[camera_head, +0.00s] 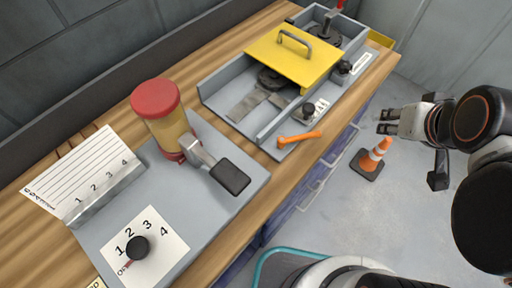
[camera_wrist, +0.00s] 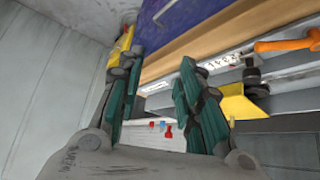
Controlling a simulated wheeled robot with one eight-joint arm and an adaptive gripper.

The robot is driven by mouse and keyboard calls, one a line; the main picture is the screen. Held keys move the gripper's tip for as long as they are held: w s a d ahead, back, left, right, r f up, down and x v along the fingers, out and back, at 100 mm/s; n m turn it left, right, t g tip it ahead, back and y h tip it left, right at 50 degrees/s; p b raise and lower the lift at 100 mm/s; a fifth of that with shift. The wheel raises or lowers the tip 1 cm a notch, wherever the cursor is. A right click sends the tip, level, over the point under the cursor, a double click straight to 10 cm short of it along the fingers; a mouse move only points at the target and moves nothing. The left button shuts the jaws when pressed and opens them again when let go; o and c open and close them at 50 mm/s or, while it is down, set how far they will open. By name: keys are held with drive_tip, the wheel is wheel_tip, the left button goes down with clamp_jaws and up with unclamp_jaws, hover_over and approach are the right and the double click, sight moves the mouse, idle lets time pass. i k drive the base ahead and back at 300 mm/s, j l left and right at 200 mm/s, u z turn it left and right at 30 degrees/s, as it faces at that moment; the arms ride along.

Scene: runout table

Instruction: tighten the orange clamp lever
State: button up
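The orange clamp lever (camera_head: 300,139) lies at the front edge of the grey machine bed, beside a black knob. It also shows at the upper right of the wrist view (camera_wrist: 287,43). My gripper (camera_head: 381,122) is at the right of the head view, in the air beyond the table's front edge and well apart from the lever. In the wrist view its two green-padded fingers (camera_wrist: 158,68) are spread, with nothing between them. The lever lies to the right of both fingers there.
A yellow cover (camera_head: 292,57) with a handle spans the grey bed. A red-capped jar (camera_head: 158,110) and a black paddle (camera_head: 230,177) stand on the left panel, with a numbered dial (camera_head: 137,248). A traffic cone (camera_head: 375,155) stands on the floor below my gripper.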

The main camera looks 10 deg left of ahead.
sight(282, 142)
drive_tip(key=u, duration=0.95)
